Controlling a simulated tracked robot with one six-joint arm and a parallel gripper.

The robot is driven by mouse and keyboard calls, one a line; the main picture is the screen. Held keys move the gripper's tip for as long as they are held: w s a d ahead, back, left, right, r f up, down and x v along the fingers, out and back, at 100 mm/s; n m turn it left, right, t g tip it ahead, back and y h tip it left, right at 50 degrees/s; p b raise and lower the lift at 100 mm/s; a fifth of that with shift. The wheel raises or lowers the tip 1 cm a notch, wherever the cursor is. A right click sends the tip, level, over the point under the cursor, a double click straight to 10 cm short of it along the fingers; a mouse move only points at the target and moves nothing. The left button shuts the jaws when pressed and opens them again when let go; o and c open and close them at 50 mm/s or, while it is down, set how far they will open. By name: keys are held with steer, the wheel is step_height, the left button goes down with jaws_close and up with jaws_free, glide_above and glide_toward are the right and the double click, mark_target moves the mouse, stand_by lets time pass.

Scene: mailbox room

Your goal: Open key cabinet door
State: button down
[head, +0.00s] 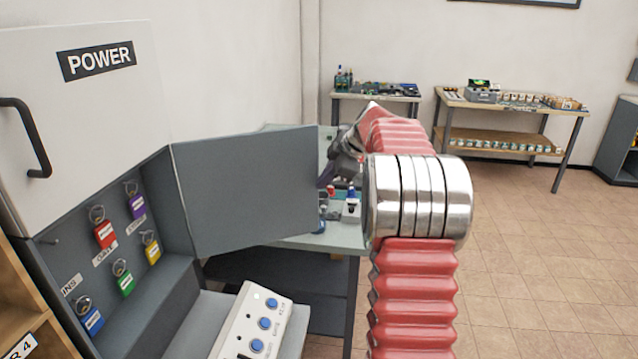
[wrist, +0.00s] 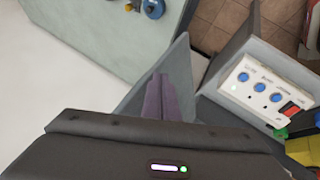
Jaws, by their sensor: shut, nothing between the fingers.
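The key cabinet (head: 180,215) is a grey box at the left of the head view, with several coloured key tags on its back panel. Its grey door (head: 250,190) stands swung wide open to the right, hinged beside the cabinet. In the wrist view the door (wrist: 180,60) shows as a narrow grey-green panel around the fingers. My gripper (head: 336,165) is at the door's free right edge, partly hidden by the door and my arm. In the wrist view its fingers (wrist: 168,98) are together and hold nothing. I cannot tell whether they touch the door.
A white POWER box (head: 90,110) with a black handle sits above the cabinet. A white button panel (head: 252,320) with blue buttons stands below; it also shows in the wrist view (wrist: 262,90). A table (head: 310,242) with bottles is behind the door. Floor at right is clear.

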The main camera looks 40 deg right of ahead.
steer(key=shift+w, duration=0.15)
stand_by(0.3)
steer(key=s+f+v, duration=0.1)
steer(key=s+v, duration=0.1)
steer(key=v, duration=1)
steer(key=shift+f, duration=0.35)
steer(key=shift+s, duration=0.15)
